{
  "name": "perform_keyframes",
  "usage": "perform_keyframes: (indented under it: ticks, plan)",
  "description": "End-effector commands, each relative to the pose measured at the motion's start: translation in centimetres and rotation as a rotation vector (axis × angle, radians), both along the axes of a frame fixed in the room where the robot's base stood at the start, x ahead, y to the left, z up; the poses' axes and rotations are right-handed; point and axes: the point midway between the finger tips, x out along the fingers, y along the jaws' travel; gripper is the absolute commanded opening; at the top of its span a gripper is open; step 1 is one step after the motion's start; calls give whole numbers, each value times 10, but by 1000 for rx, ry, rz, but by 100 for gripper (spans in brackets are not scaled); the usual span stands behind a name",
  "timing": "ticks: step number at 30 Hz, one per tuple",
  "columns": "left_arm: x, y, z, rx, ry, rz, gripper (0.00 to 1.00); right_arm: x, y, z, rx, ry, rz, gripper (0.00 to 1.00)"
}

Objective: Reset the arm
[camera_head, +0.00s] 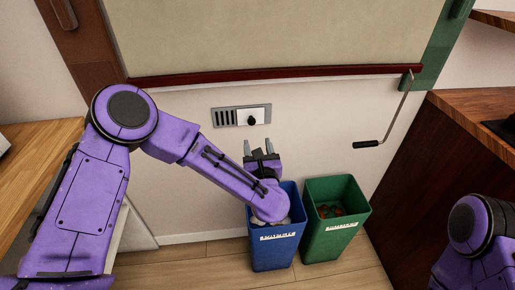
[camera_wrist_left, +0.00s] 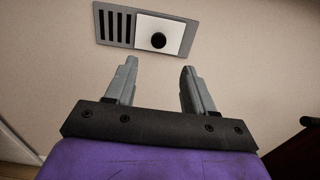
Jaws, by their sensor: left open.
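My left arm, purple with black joints, reaches in from the left in the head view. My left gripper (camera_head: 260,147) is open and empty, its two grey fingers pointing at the wall. The left wrist view shows the same gripper (camera_wrist_left: 158,85) with clear space between the fingers. A grey wall panel (camera_head: 241,115) with dark slots and a black round knob is just above the fingertips in the head view. The panel (camera_wrist_left: 117,24) also shows beyond the fingers in the wrist view, apart from them. Of my right arm, only a purple part shows at lower right; its gripper is out of view.
A blue bin (camera_head: 275,248) stands on the floor below my left gripper, partly covered by the arm. A green bin (camera_head: 334,228) stands to its right. A crank handle (camera_head: 368,144) hangs at right. Wooden counters flank both sides.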

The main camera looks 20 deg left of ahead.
Motion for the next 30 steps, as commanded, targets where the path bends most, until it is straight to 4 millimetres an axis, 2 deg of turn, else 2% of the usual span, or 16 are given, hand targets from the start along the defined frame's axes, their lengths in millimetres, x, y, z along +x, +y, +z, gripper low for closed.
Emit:
perform_keyframes:
  ticks: [13,14,17,19,20,21,23,24,26,27,29,30]
  plan:
    - [0,-1,0,32,15,-3,54,0,0,0,0,0,0,51]
    - [1,-2,0,67,33,-10,54,0,0,0,0,0,0,51]
    - [2,-16,-9,337,180,-98,54,0,0,0,0,0,0,51]
    - [-11,-24,-41,677,371,-228,54,0,0,0,0,0,0,51]
    - [-22,-26,-63,849,466,-301,54,0,0,1,0,0,0,51]
    - [-41,-25,-95,1082,594,-414,54,0,0,3,0,0,0,51]
    - [-74,-18,-139,1371,745,-580,54,0,0,6,0,0,0,51]
    - [-99,-10,-166,1539,830,-695,54,0,0,8,0,0,0,51]
    - [-139,5,-201,1754,937,-872,54,0,0,10,0,0,0,51]
    - [-168,18,-221,1880,995,-997,54,0,0,12,0,0,0,51]
    - [-212,39,-245,2032,1073,-1188,54,0,0,15,0,0,0,51]
    - [-242,55,-256,2109,1118,-1311,54,0,0,17,0,0,0,51]
